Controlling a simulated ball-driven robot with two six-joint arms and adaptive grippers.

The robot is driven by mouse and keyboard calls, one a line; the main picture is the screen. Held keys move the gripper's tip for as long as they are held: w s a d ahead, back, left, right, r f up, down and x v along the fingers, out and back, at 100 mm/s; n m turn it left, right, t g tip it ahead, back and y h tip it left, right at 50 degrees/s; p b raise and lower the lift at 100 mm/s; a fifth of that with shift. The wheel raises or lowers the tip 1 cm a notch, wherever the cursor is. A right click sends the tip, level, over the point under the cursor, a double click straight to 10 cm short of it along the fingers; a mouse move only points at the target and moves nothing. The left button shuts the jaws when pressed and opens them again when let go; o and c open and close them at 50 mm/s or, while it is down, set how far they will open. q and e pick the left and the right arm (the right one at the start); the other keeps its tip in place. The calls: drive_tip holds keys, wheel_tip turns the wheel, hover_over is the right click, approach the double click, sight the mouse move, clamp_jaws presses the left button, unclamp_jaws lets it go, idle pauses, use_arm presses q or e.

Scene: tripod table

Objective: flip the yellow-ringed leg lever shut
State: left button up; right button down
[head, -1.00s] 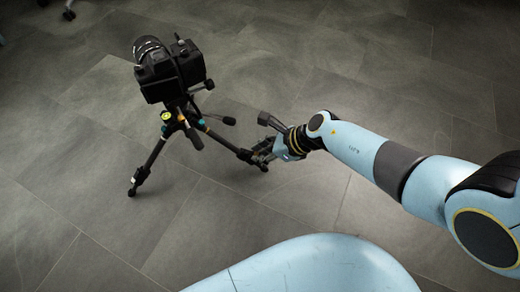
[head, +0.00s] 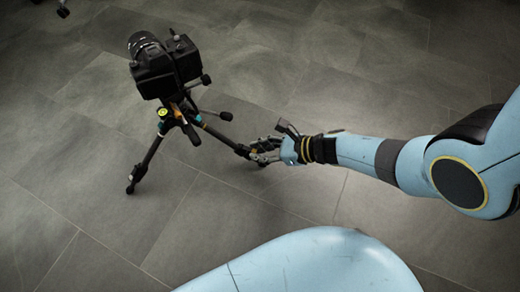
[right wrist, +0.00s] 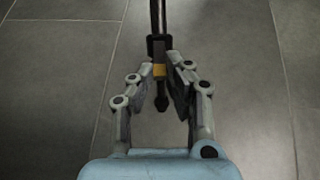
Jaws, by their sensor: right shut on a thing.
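A black tripod (head: 152,156) with a camera (head: 162,66) on top stands on the floor left of centre in the head view. My right gripper (head: 258,152) is at the lower part of its right leg. In the right wrist view the dark leg (right wrist: 158,20) comes down from the top to between the fingertips of my right gripper (right wrist: 161,72). My left gripper is not in view.
The grey tiled floor (head: 300,80) around the tripod is open. The camera sits high on the tripod.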

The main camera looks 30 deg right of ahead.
drive_tip(key=c, duration=1.3)
unclamp_jaws()
drive_tip(key=shift+c, duration=0.2)
drive_tip(key=v, duration=1.2)
